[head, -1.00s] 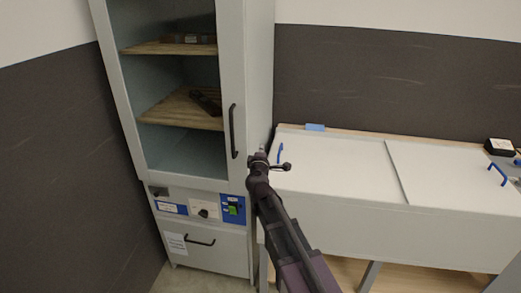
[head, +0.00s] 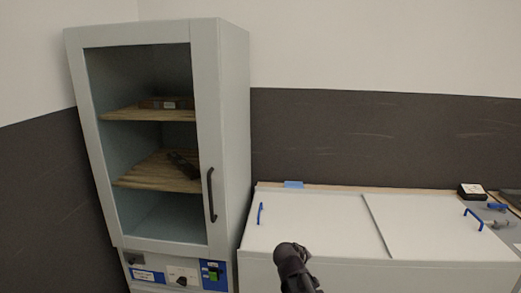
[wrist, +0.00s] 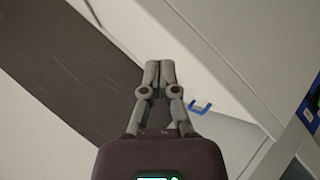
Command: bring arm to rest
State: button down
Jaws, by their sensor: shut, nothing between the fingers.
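My gripper shows in the wrist view (wrist: 152,66) with its two fingertips together and nothing between them. In the head view only a dark part of my arm shows at the bottom middle, in front of the white bench; the fingertips cannot be made out there. In the wrist view the gripper is apart from everything I can see, with the dark wall band and pale surfaces behind it.
A grey cabinet (head: 233,130) with a black handle (head: 211,195) stands at the left, dark items on its wooden shelves. A white bench (head: 310,222) with blue handles (head: 261,213) is at the right. A small black-and-white box (head: 472,191) sits at its far right.

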jog(key=s+f+m+g+y, duration=0.2)
jog(key=s+f+g+y, duration=0.1)
jog(key=s, duration=0.5)
jog(key=s+d+f+m+g+y+p, duration=0.1)
jog(key=s+f+m+g+y, duration=0.1)
jog(key=s+g, duration=0.3)
jog(key=s+y, duration=0.1)
jog(key=s, duration=0.3)
jog(key=shift+s+d+f+m, duration=0.2)
jog(key=shift+f+m, duration=0.1)
jog(key=shift+f, duration=0.1)
